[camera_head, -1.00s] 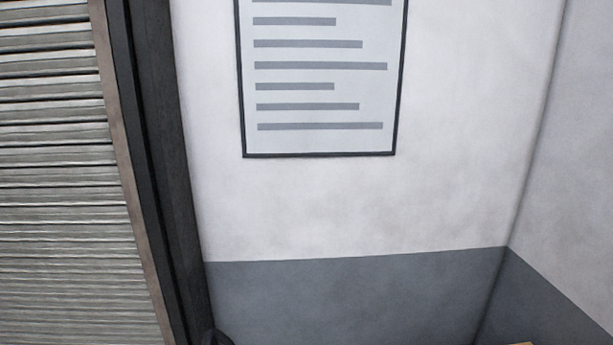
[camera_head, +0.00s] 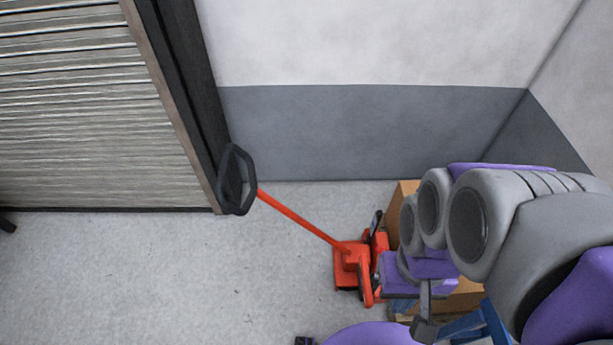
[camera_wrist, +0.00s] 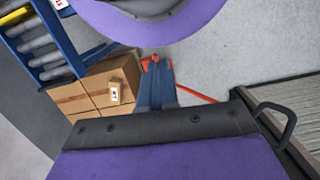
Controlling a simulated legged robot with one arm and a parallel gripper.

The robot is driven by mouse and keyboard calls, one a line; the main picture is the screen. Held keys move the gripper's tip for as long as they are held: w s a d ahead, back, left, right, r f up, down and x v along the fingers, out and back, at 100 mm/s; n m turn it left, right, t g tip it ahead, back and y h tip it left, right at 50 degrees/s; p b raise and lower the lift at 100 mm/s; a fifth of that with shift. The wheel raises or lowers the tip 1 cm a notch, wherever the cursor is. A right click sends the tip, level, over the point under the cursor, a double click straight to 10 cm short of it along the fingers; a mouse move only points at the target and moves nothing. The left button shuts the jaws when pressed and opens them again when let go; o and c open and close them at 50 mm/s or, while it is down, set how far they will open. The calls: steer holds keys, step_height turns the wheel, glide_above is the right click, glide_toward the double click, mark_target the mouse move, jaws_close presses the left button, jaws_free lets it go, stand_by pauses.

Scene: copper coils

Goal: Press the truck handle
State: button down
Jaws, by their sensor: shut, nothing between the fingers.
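The truck handle (camera_head: 237,181) is a dark loop at the end of a slanting red shaft (camera_head: 300,219). The shaft leans up and left from the red truck base (camera_head: 352,268) on the floor. In the wrist view, the handle (camera_wrist: 279,122) shows at the right, with the red shaft running left toward the truck. My gripper (camera_head: 424,326) is low at the right of the head view, below my grey and purple arm, partly cut off or hidden. It is shut and empty, to the right of the handle and apart from it.
Cardboard boxes (camera_wrist: 98,88) stand by the truck, partly behind my arm in the head view. A blue-framed roller rack (camera_wrist: 40,42) is beside them. A slatted shutter (camera_head: 85,110) and dark post are at the left. Grey floor (camera_head: 150,280) left of the truck is clear.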

mark_target(248, 206)
steer(key=w+a+f+n+y+b, duration=0.1)
steer(key=w+a+f+y, duration=0.15)
steer(key=w+a, duration=0.65)
steer(key=w+a+f+n+y, duration=0.25)
steer(key=w+a, duration=0.45)
steer(key=w, duration=0.4)
steer(key=w+a+f+m+y, duration=0.1)
steer(key=w+a+f+y, duration=0.1)
steer(key=w+f, duration=0.4)
steer(key=w+a+f+m+y+b, duration=0.1)
steer(key=w+a+f, duration=0.3)
steer(key=w, duration=0.5)
step_height(248, 206, down, 2)
steer(key=shift+w+a+y, duration=0.25)
steer(key=shift+a+y, duration=0.05)
steer(key=shift+y, duration=0.2)
steer(key=shift+m, duration=0.25)
steer(key=b+x, duration=0.3)
steer(key=x, duration=1.1)
steer(key=shift+w, duration=0.15)
